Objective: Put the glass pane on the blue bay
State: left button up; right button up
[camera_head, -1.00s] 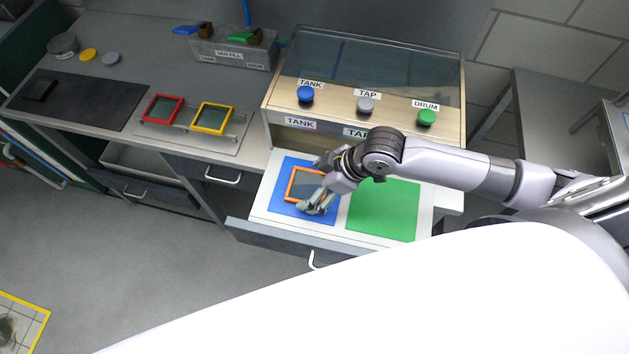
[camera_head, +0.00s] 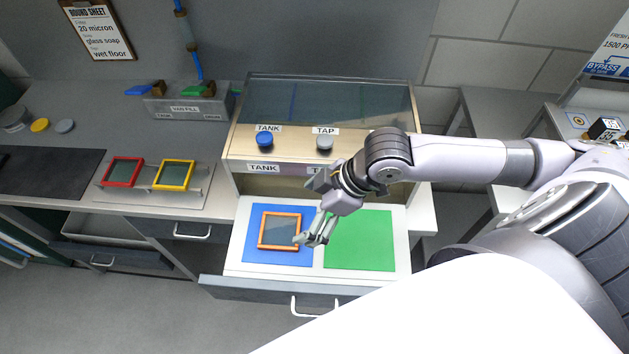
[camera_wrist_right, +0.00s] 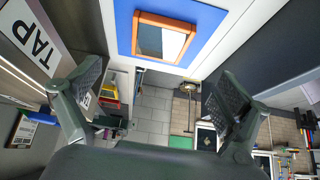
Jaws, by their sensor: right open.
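The glass pane (camera_head: 280,231) has an orange frame and lies flat on the blue bay (camera_head: 262,255). In the right wrist view the pane (camera_wrist_right: 163,38) rests on the blue bay (camera_wrist_right: 212,50), ahead of the fingers. My right gripper (camera_head: 311,211) is open and empty, just right of the pane near the edge between the blue and green bays. In the head view one finger overlaps the pane's right edge; I cannot tell if they touch. The right wrist view shows the two fingers (camera_wrist_right: 158,86) wide apart with nothing between them. My left gripper is not in view.
The green bay (camera_head: 360,240) is empty beside the blue one, in an open white drawer (camera_head: 233,268). The cabinet (camera_head: 228,150) with TANK and TAP knobs stands behind. Red (camera_head: 122,172) and yellow (camera_head: 174,175) framed panes sit in a rack to the left.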

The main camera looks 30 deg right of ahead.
jog(key=shift+v, duration=1.25)
